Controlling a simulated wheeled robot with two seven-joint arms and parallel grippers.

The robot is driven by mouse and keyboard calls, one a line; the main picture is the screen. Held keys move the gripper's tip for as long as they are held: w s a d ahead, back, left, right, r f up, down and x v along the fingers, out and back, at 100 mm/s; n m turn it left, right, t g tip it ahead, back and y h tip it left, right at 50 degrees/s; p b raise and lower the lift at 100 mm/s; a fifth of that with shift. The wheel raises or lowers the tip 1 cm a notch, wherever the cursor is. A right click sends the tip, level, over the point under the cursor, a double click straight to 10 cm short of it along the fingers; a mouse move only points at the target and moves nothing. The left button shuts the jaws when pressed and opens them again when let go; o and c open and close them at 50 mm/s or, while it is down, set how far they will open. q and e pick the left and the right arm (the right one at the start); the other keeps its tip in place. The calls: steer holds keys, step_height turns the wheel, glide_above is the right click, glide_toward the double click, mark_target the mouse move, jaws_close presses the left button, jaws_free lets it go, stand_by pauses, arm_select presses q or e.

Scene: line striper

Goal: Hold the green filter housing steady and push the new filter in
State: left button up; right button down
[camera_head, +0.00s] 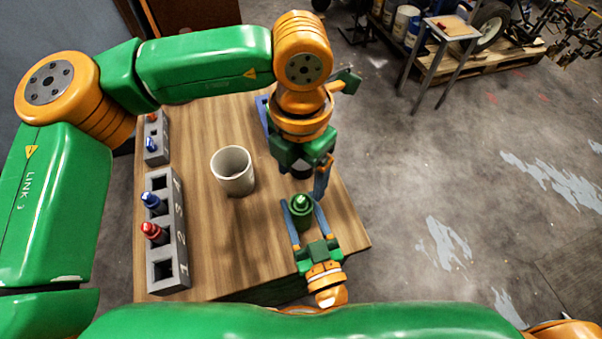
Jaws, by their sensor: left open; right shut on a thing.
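The green filter housing (301,213) stands upright near the right edge of the wooden table, with a lighter green piece showing at its top. I cannot tell whether that piece is the new filter or how deep it sits. My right gripper (302,212) comes from the near side and is shut on the housing, one finger along each side. My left gripper (318,190) is open above and behind the housing, pointing down. One of its fingers shows close to the housing's top; the other is largely hidden.
A white cup (233,171) stands mid-table. A grey slotted block (180,241) at the left holds a blue-topped piece (154,203) and a red-topped piece (154,233). A smaller grey block (155,137) stands behind it. Bare tabletop lies between cup and housing.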

stand_by(0.4)
steer(key=shift+c, duration=0.6)
jaws_free()
